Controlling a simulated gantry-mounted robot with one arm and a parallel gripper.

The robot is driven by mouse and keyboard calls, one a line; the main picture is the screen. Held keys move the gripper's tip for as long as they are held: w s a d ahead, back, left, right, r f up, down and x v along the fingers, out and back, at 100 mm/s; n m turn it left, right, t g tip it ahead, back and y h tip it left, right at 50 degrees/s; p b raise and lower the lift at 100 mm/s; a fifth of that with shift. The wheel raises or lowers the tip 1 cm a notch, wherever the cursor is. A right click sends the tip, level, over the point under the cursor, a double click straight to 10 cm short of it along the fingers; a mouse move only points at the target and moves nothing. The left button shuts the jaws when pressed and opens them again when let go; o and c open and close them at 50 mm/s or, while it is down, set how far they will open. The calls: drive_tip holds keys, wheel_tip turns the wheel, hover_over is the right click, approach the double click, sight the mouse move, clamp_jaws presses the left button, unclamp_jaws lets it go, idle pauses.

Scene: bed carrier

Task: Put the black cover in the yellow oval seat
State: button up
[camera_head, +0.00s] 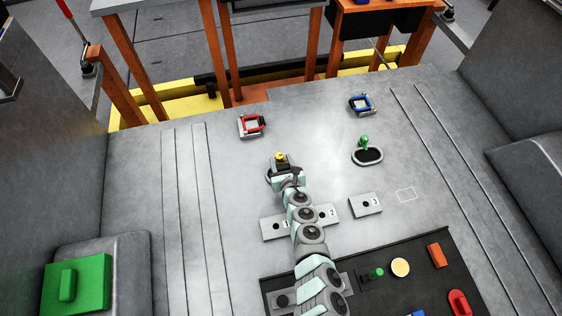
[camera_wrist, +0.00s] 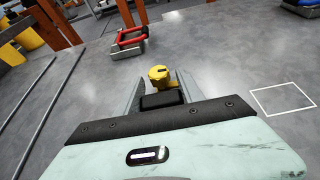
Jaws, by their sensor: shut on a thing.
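My gripper (camera_wrist: 160,92) is shut on a yellow knob-like piece (camera_wrist: 159,74), whose round top with a dark slot shows between the fingers in the wrist view. The yellow top also shows in the head view (camera_head: 280,156), with dark parts around it that I cannot separate from my gripper. Whether this piece belongs to the black cover is unclear; its lower part is hidden. No yellow oval seat can be clearly made out. A black oval with a pale rim (camera_head: 371,160) lies to the right, with a green knob (camera_head: 364,141) on it.
A red square frame (camera_head: 251,124) and a blue one (camera_head: 361,104) stand farther back. Grey numbered blocks (camera_head: 275,228) lie beside my arm. A black mat (camera_head: 420,250) at front right holds a yellow disc (camera_head: 400,267) and other pieces. A white outlined rectangle (camera_head: 406,195) is empty.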

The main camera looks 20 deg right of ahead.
drive_tip(key=shift+f+b, duration=0.35)
drive_tip(key=shift+f, duration=0.1)
drive_tip(key=shift+r, duration=0.3)
idle(1.2)
drive_tip(key=shift+f+b, duration=0.3)
drive_tip(key=shift+b, duration=0.1)
drive_tip(key=shift+r, duration=0.25)
drive_tip(key=shift+a, duration=0.1)
idle(1.0)
drive_tip(key=shift+f+b, duration=0.3)
drive_tip(key=shift+b, duration=0.1)
drive_tip(key=shift+r, duration=0.25)
idle(0.4)
idle(1.0)
drive_tip(key=shift+f+b, duration=0.3)
